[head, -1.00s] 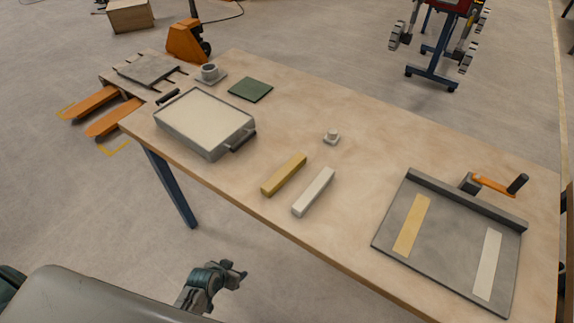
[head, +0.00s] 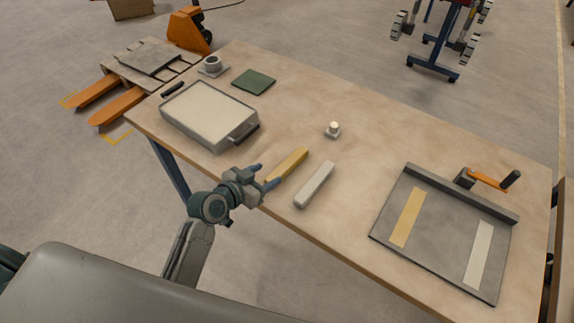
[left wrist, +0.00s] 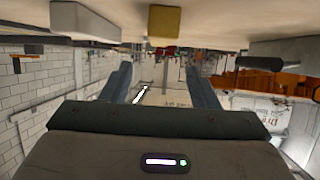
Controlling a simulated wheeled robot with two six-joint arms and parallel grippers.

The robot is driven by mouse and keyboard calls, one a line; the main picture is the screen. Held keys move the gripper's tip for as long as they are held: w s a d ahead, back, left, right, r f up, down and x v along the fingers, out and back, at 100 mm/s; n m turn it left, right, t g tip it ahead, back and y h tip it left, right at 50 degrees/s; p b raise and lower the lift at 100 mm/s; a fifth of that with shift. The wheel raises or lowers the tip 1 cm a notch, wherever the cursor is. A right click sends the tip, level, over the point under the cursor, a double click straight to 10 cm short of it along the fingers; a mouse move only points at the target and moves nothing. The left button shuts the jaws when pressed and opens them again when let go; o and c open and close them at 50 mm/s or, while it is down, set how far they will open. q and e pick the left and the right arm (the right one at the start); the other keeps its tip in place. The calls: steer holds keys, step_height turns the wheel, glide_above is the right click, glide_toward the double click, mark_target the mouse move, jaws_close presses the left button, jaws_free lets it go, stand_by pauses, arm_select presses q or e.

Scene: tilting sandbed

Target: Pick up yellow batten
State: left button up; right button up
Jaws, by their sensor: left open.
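The yellow batten (head: 290,163) lies on the table near its front edge, its near end close to my left gripper. My left gripper (head: 264,177) is open and empty at the table's front edge, its fingers pointing toward the batten's near end. In the left wrist view the picture is upside down or strongly tilted; the yellow batten's end (left wrist: 165,25) shows at the top, beyond and between the open fingers (left wrist: 160,82). My right gripper is in neither view.
A white batten (head: 314,184) lies just right of the yellow one. A sand-filled tray (head: 212,148) stands to the left. A grey tilting plate (head: 440,243) with yellow and white strips and an orange crank (head: 490,182) is at the right. The table's back middle is mostly clear.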

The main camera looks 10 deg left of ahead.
mark_target(285, 166)
arm_select(q)
steer(key=x, duration=0.3)
steer(key=shift+w+d+f+p, duration=0.1)
steer(key=shift+w+d+p, duration=0.1)
steer(key=shift+w+p, duration=0.1)
steer(key=shift+w+d+f, duration=0.15)
steer(key=shift+w+f, duration=0.1)
steer(key=shift+w, duration=0.15)
steer(key=p+x, duration=0.1)
steer(key=x, duration=0.1)
steer(key=p+x, duration=0.1)
steer(key=x, duration=0.1)
steer(key=shift+s+f, duration=0.1)
steer(key=shift+f, duration=0.15)
steer(key=shift+w+f, duration=0.2)
steer(key=shift+w, duration=0.05)
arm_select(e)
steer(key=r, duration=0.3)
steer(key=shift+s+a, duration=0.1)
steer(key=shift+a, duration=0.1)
arm_select(q)
steer(key=shift+s, duration=0.1)
steer(key=shift+c, duration=0.4)
steer(key=c, duration=1)
